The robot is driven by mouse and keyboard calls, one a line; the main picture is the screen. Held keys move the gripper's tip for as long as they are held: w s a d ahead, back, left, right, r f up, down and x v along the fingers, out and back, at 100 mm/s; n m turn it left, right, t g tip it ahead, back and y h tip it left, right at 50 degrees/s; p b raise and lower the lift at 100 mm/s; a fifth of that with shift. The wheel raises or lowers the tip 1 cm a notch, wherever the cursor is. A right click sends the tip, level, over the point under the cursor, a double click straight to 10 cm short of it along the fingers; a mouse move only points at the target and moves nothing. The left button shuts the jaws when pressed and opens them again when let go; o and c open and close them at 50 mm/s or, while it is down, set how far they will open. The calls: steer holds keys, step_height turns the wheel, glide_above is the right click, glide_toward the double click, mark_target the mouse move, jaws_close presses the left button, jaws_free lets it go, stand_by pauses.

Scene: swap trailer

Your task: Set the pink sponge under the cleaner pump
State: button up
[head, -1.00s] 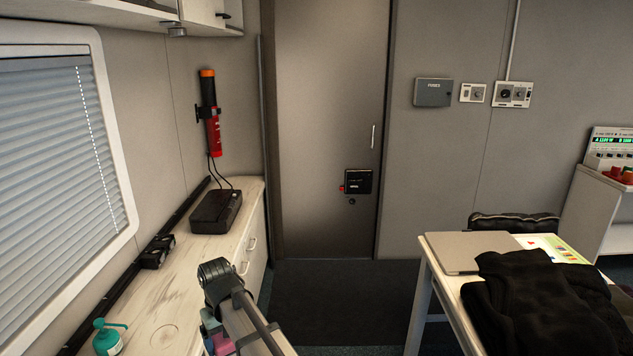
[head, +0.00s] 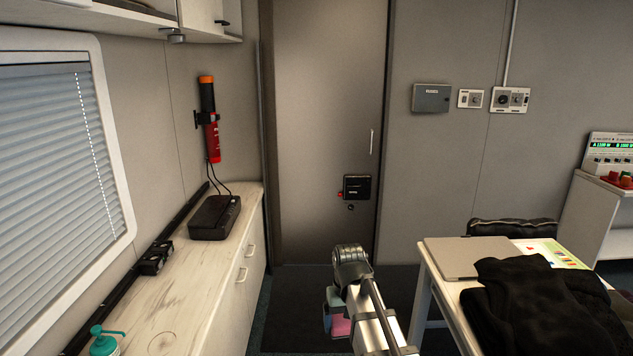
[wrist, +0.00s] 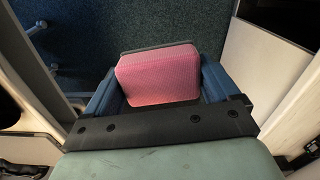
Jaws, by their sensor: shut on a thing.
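The pink sponge (wrist: 158,76) sits between the blue fingers of my gripper (wrist: 160,88) in the wrist view, with dark floor beyond it. My gripper is shut on it. In the head view the sponge shows as a small pink patch (head: 340,326) below my wrist, over the floor to the right of the counter. The cleaner pump, a teal bottle with a spout (head: 104,343), stands on the counter at the lower left. Its base is cut off by the frame edge. My gripper is well to the right of it.
The pale counter (head: 185,275) has clear room in its middle. A black box (head: 214,217) stands at its far end, and a small black device (head: 156,257) lies near the wall. A table (head: 432,262) with dark cloth (head: 525,305) stands to the right.

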steer(key=d+m, duration=0.2)
steer(key=d, duration=0.7)
steer(key=s+f, duration=0.6)
steer(key=f, duration=0.2)
steer(key=s+a+n, duration=0.1)
steer(key=a+n, duration=0.7)
steer(key=a, duration=3.4)
steer(key=w+a+n, duration=0.1)
steer(key=a+n, duration=0.2)
steer(key=w+a+n, duration=0.2)
steer(key=a+n, duration=0.1)
steer(key=w+a+n, duration=0.2)
steer(key=a+n, duration=0.1)
steer(key=n, duration=0.1)
steer(key=shift+w+a+f, duration=0.2)
steer(key=shift+a+f, duration=0.05)
steer(key=shift+f, duration=0.05)
steer(key=a, duration=1.7)
steer(key=shift+w+a, duration=0.1)
steer(key=shift+a, duration=0.1)
steer(key=shift+a+f, duration=0.2)
steer(key=shift+f, duration=0.5)
